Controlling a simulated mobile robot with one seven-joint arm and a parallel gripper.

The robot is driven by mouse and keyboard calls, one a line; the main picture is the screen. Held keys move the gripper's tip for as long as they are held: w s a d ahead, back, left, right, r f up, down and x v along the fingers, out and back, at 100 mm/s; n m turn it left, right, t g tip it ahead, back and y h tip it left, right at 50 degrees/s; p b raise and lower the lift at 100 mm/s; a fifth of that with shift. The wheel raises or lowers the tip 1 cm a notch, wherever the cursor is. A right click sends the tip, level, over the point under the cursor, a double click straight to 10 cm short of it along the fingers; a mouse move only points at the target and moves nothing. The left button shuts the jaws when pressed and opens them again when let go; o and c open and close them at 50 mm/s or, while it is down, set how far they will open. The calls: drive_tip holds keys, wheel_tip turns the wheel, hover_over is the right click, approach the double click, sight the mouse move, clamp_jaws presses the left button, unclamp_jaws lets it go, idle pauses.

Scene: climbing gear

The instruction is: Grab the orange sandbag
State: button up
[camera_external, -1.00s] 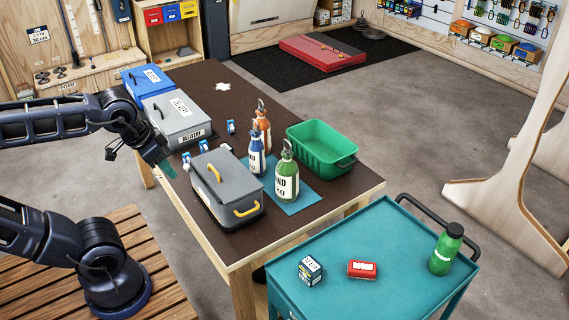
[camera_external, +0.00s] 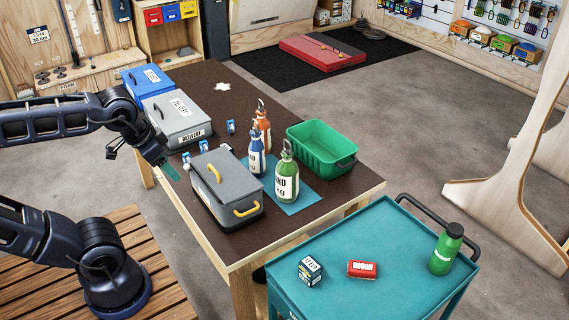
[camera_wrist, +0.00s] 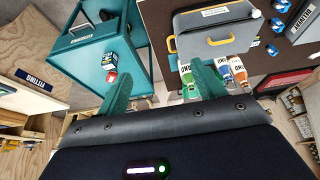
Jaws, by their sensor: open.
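The orange sandbag (camera_external: 262,122) stands upright on the dark table, behind a blue sandbag (camera_external: 257,158) and a green sandbag (camera_external: 287,176), with its lower part hidden by the blue one. In the wrist view the orange sandbag (camera_wrist: 239,70) is at the right end of the row, beside the blue (camera_wrist: 223,72) and green (camera_wrist: 187,78) ones. My gripper (camera_external: 166,165) is left of the table's grey case, well apart from the sandbags. In the wrist view its two green fingers (camera_wrist: 160,92) are spread apart with nothing between them.
A grey case with yellow handles (camera_external: 225,188) stands between my gripper and the sandbags. A green bin (camera_external: 322,150) is right of them. Grey (camera_external: 178,118) and blue (camera_external: 147,80) boxes stand at the table's far left. A teal cart (camera_external: 375,255) is at the front right.

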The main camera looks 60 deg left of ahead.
drive_tip(key=w+a+r, duration=0.2)
drive_tip(key=w+a, duration=0.2)
drive_tip(key=w, duration=0.6)
drive_tip(key=w+a+r+m, duration=0.1)
drive_tip(key=w+a, duration=0.3)
drive_tip(key=w, duration=0.6)
drive_tip(key=w+a+r, duration=0.2)
drive_tip(key=w+a, duration=0.3)
drive_tip(key=w, duration=0.4)
drive_tip(key=w+a+f, duration=0.7)
drive_tip(key=w+a, duration=0.3)
drive_tip(key=a, duration=0.3)
drive_tip(key=w+a+f, duration=0.8)
drive_tip(key=w+a, duration=0.3)
drive_tip(key=a, duration=0.2)
drive_tip(key=shift+h, duration=0.3)
drive_tip(key=x, duration=0.9)
drive_tip(key=shift+s+a+f, duration=0.15)
drive_tip(key=shift+s+f, duration=0.1)
drive_tip(key=shift+f, duration=0.2)
clamp_jaws()
drive_tip(key=shift+r, duration=0.15)
